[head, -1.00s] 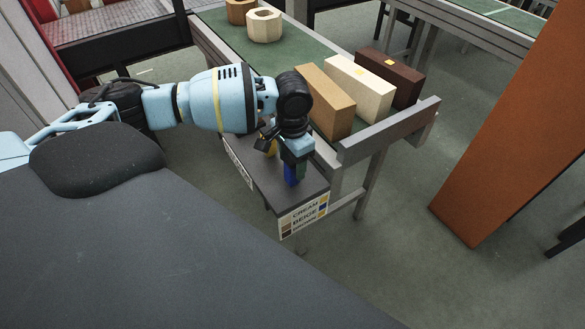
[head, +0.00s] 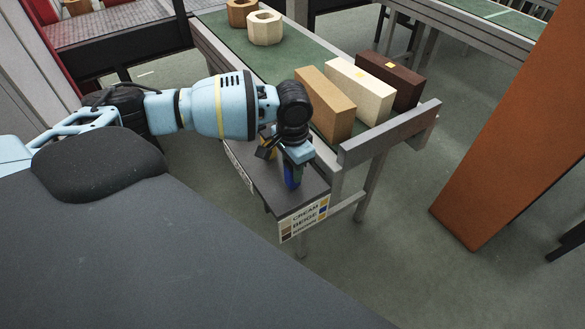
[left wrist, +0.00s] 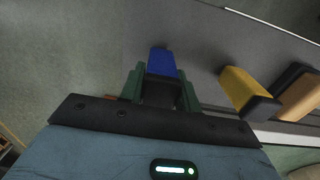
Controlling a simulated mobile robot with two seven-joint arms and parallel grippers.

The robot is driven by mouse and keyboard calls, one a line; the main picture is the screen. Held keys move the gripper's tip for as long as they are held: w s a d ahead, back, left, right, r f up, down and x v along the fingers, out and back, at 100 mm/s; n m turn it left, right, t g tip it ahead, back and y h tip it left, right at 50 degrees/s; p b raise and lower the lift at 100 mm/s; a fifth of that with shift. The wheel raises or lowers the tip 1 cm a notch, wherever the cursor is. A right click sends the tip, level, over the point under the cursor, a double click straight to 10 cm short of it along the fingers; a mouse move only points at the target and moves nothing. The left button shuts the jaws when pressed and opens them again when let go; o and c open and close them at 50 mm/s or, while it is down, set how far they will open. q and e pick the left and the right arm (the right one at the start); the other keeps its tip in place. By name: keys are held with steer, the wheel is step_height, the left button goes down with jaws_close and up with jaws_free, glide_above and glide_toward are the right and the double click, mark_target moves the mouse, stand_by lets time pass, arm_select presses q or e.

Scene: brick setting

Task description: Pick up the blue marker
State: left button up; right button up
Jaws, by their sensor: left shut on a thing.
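The blue marker (head: 292,176) stands at the near end of a small dark shelf (head: 262,182) in the head view. My left gripper (head: 291,166) is above the shelf and shut on the marker. In the left wrist view the blue marker (left wrist: 162,64) sits between the two green fingers of my left gripper (left wrist: 162,92). I cannot tell whether its base touches the shelf. My right gripper is not in view.
A yellow marker (left wrist: 245,90) and a brown one (left wrist: 300,97) stand beside it. A labelled sign (head: 303,217) fronts the shelf. Beige (head: 326,105), cream (head: 360,92) and brown (head: 390,80) bricks stand on the green conveyor (head: 225,30) behind.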

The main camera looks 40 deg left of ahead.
arm_select(q)
steer(key=shift+r, duration=0.15)
step_height(320, 180, up, 3)
steer(key=shift+r, duration=0.2)
steer(key=s+d+r+p, duration=0.1)
steer(key=s+d, duration=0.9)
steer(key=s, duration=0.2)
steer(key=shift+s+r+p, duration=0.15)
steer(key=shift+s+p, duration=0.15)
steer(key=shift+p, duration=0.1)
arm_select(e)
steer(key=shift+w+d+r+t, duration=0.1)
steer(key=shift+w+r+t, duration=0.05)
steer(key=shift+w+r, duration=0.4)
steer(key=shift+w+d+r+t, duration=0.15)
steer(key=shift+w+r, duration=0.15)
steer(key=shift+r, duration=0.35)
